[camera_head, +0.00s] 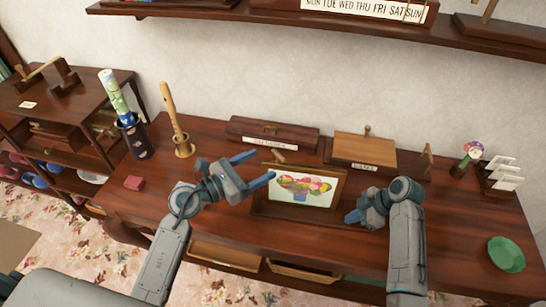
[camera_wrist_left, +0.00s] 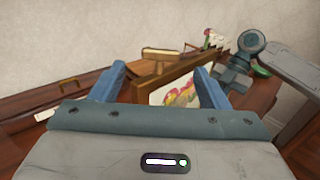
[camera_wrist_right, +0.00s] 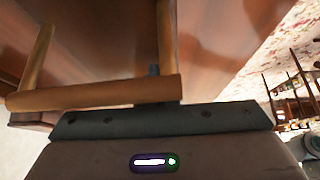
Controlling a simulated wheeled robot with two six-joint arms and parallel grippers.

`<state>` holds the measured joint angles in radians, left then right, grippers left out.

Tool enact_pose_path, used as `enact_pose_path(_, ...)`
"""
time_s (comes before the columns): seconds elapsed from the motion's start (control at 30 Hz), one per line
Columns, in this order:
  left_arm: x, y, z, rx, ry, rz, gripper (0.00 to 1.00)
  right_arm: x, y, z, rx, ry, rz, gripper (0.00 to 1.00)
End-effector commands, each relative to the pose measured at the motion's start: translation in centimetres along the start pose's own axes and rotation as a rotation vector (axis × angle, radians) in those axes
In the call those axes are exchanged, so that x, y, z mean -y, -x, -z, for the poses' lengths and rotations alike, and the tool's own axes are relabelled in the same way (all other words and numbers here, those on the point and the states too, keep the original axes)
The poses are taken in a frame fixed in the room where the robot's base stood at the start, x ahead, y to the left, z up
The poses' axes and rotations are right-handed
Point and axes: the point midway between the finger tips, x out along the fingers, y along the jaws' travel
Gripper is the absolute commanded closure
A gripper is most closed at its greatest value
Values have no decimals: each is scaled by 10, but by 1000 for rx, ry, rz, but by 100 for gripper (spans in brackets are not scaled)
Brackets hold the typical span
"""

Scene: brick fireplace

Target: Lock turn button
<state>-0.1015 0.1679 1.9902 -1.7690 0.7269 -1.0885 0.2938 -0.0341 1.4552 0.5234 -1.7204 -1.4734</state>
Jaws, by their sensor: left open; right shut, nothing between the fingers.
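A wooden picture frame (camera_head: 333,188) with a painting of colourful shapes (camera_head: 303,187) stands on the desk. A small light wooden turn button (camera_head: 277,156) sits at its top edge; in the left wrist view it is a short bar (camera_wrist_left: 163,53) on a stem. I cannot tell whether it is locked. My left gripper (camera_head: 257,167) is open at the frame's upper left; its fingers (camera_wrist_left: 160,76) appear either side of the button in the left wrist view, apart from it. My right gripper (camera_head: 351,217) is shut and empty by the frame's lower right; its fingers (camera_wrist_right: 154,70) are mostly hidden behind a wooden bar (camera_wrist_right: 95,93).
Behind the frame are a long dark box (camera_head: 272,133) and a lighter-lidded box (camera_head: 364,149). A green dish (camera_head: 506,254) is right. A shelf (camera_head: 350,24) hangs above.

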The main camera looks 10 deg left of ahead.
Motion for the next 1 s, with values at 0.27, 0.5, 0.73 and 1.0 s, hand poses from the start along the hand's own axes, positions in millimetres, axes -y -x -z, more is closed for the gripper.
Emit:
enact_pose_path(0.27, 0, 31, 0, -2, -2, 1, 31, 0, 0, 0, 0, 0, 0, 100)
enact_pose_path(0.5, 0, 35, 0, 1, 0, 0, 31, 0, 0, 0, 0, 0, 0, 100)
enact_pose_path(0.73, 0, 37, 0, -1, -1, 0, 31, 0, 0, 0, 0, 0, 0, 100)
enact_pose_path(1.0, 0, 50, -5, 3, -1, 0, 31, 0, 0, 0, 0, 0, 0, 100)
